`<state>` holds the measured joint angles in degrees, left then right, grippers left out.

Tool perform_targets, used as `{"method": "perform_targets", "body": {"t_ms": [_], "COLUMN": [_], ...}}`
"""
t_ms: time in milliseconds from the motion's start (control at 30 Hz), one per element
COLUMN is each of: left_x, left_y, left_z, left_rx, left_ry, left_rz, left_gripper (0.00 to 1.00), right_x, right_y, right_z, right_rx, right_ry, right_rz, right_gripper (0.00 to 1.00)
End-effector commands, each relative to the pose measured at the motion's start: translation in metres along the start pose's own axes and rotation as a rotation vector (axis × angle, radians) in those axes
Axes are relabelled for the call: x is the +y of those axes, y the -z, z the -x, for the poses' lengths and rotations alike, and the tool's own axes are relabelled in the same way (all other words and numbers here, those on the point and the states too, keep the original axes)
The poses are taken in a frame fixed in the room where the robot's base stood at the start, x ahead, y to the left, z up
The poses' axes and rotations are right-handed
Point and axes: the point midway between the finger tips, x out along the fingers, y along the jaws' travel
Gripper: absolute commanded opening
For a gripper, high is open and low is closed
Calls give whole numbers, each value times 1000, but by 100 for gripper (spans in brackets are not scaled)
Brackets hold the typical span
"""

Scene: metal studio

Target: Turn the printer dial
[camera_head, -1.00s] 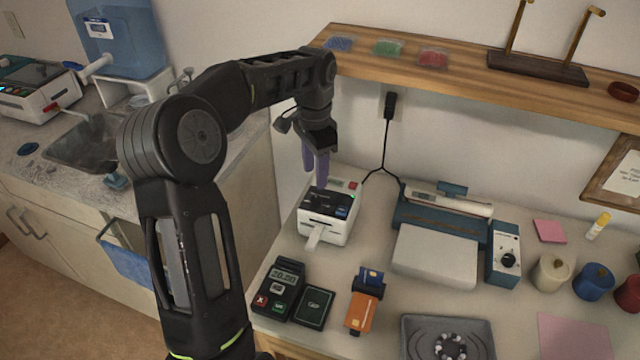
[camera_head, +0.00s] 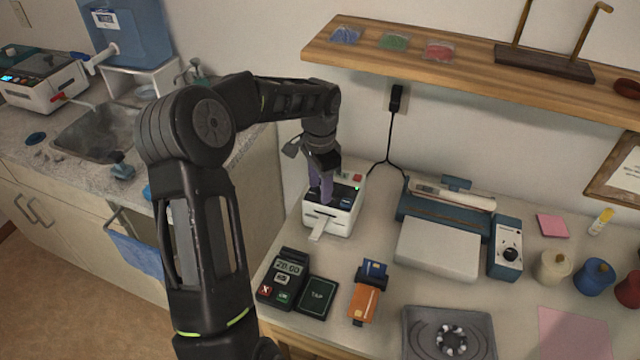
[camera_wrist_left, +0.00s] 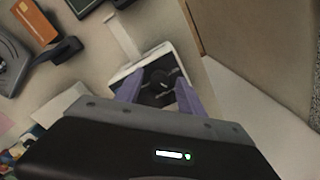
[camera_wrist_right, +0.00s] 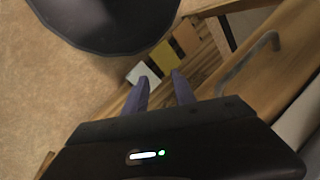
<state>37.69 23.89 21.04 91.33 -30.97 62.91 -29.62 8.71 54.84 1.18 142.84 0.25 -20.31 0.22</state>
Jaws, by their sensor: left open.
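The printer (camera_head: 345,221) is a small white box with a dark top and a paper strip out of its front, on the counter. In the left wrist view its dark round dial (camera_wrist_left: 160,79) shows on the printer's top. My left gripper (camera_head: 322,192) points down at the printer's top and hides the dial in the head view. In the left wrist view my left gripper (camera_wrist_left: 159,90) is open, its purple fingers on either side of the dial; I cannot tell if they touch it. My right gripper (camera_wrist_right: 160,78) is open and empty, away from the printer.
A card terminal (camera_head: 284,280) and an orange card holder (camera_head: 364,302) lie in front of the printer. A blue and white machine (camera_head: 440,247) with a black knob (camera_head: 510,254) stands to the right. A wooden shelf (camera_head: 470,70) hangs above the counter.

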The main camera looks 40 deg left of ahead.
Motion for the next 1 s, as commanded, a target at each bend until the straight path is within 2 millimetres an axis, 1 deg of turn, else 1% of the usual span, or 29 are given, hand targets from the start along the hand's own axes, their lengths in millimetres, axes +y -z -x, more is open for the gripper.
{"method": "perform_targets", "body": {"t_ms": [200,700,767,1000], "left_x": [0,0,0,0], "left_y": [0,0,0,0], "left_z": [0,0,0,0], "left_rx": [0,0,0,0], "left_ry": [0,1,1,1], "left_rz": [0,0,0,1], "left_gripper": [45,4,0,0], "right_x": [0,0,0,0], "right_y": [0,0,0,0], "right_z": [0,0,0,0], "right_rx": [0,0,0,0], "right_ry": [0,0,0,0], "right_rz": [0,0,0,0], "right_gripper": [32,32,32,32]}}
